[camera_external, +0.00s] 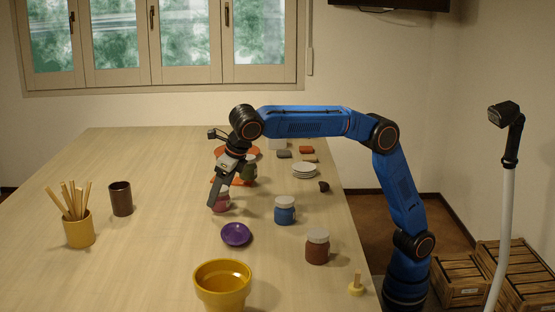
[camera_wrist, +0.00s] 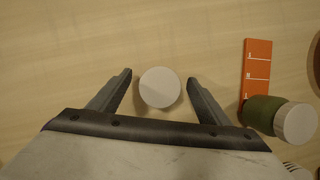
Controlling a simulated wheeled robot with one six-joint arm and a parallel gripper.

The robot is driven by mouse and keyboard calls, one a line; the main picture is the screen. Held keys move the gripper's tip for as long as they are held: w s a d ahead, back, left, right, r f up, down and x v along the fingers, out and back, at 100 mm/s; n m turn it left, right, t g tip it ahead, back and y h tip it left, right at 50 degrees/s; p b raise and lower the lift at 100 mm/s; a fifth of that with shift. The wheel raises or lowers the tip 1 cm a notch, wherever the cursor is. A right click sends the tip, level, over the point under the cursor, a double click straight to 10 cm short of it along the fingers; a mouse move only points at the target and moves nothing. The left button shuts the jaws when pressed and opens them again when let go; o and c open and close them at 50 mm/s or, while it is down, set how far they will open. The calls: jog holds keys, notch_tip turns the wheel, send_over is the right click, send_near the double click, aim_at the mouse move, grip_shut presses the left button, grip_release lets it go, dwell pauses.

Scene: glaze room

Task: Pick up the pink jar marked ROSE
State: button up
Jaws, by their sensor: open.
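The pink jar (camera_external: 221,202) stands on the table below my gripper (camera_external: 214,190), which partly hides it in the external view. No lettering on it can be read. In the wrist view a round pale lid (camera_wrist: 159,87) lies between my two open fingers (camera_wrist: 158,84), with a gap on each side; the jar body under the lid is hidden there. My gripper is tilted down over the jar and holds nothing.
A green jar (camera_wrist: 272,116) stands beside an orange marked strip (camera_wrist: 257,68) to the right in the wrist view. A blue jar (camera_external: 285,211), a purple dish (camera_external: 236,234), a brown-red jar (camera_external: 317,248) and a yellow bowl (camera_external: 222,284) stand nearer.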

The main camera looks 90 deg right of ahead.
jog(key=c, duration=1.3)
